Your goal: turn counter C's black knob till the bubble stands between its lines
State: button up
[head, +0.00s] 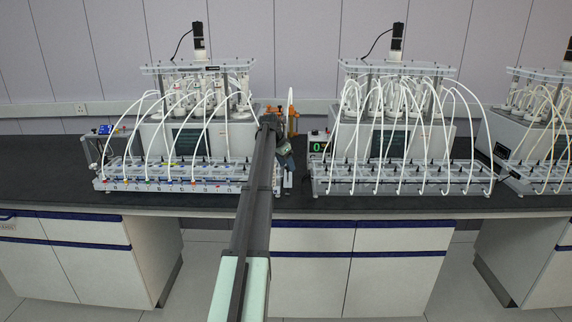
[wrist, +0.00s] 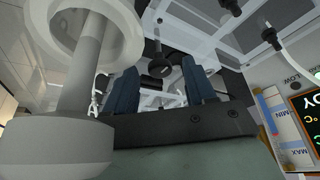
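My gripper (head: 286,172) is at the right end of the left row of counters in the head view. In the wrist view my gripper (wrist: 160,72) shows two dark blue fingers apart, with a gap between them. A black knob (wrist: 160,66) shows in line with that gap, beyond the fingers; no contact is visible. Another black knob (wrist: 270,38) sits on a clear panel to the right. The left row of counters (head: 180,185) has small coloured marks along its front. I cannot tell which counter is C, and no bubble or lines can be made out.
A large pale round part (wrist: 75,90) fills the wrist view's left side. A lit display (wrist: 308,115) and a MIN/MAX gauge (wrist: 270,115) stand at its right. White tubes (head: 205,110) arch over the left row. A second reactor row (head: 400,180) stands to the right on the black bench.

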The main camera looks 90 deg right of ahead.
jog(key=v, duration=1.4)
jog(key=shift+a+f, duration=0.1)
jog(key=shift+f, duration=0.05)
dwell(0.4)
